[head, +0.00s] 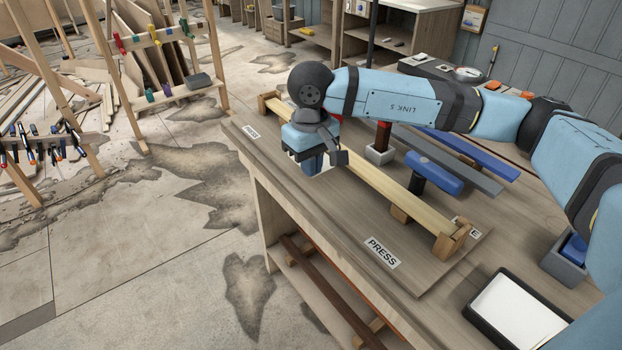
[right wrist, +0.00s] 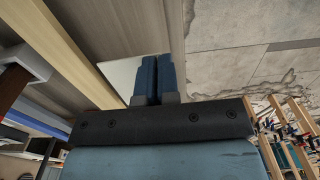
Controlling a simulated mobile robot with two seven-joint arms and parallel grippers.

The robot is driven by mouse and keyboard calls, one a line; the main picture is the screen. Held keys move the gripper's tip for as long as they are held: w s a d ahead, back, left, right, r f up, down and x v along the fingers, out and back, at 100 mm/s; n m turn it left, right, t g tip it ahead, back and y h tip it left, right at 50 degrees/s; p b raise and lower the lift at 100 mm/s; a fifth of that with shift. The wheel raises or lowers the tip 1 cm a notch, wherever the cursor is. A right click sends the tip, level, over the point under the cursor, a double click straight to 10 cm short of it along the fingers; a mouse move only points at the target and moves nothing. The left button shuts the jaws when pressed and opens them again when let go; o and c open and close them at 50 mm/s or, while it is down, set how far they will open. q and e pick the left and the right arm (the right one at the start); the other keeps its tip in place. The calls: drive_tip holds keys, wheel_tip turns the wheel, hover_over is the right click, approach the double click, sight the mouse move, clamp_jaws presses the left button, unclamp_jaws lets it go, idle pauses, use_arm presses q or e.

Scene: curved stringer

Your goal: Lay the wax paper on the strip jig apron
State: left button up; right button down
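A small white wax paper sheet (right wrist: 122,74) shows at the fingertips of my right gripper (right wrist: 157,75) in the right wrist view, over the brown board. Its edge also shows beside the fingers in the head view (head: 325,171). The two blue fingers are nearly together and look shut on the sheet; their tips hide part of it. My right gripper (head: 312,165) points down at the apron, the bare front part of the strip jig board (head: 335,215), beside the long pale strip (head: 375,187). Whether the sheet touches the board is unclear. My left gripper is out of view.
A dark tray (head: 480,318) with white sheets stands at the front right. A PRESS label (head: 382,253) is on the board's front. Wooden end blocks (head: 452,240) stand by the strip.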

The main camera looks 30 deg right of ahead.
sight(311, 190)
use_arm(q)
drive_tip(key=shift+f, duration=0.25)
use_arm(e)
drive_tip(key=shift+f, duration=1.9)
use_arm(q)
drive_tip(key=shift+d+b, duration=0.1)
drive_tip(key=shift+b, duration=0.3)
use_arm(e)
drive_tip(key=shift+f, duration=0.1)
drive_tip(key=c, duration=1.4)
unclamp_jaws()
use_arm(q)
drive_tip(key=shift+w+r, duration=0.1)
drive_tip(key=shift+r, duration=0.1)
use_arm(e)
drive_tip(key=shift+o, duration=0.2)
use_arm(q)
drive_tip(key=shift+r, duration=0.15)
use_arm(e)
wheel_tip(311, 190, up, 11)
drive_tip(key=shift+f+p, duration=0.1)
drive_tip(key=shift+p, duration=0.95)
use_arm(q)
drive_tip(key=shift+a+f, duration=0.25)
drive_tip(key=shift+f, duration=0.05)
use_arm(e)
drive_tip(key=shift+r, duration=0.8)
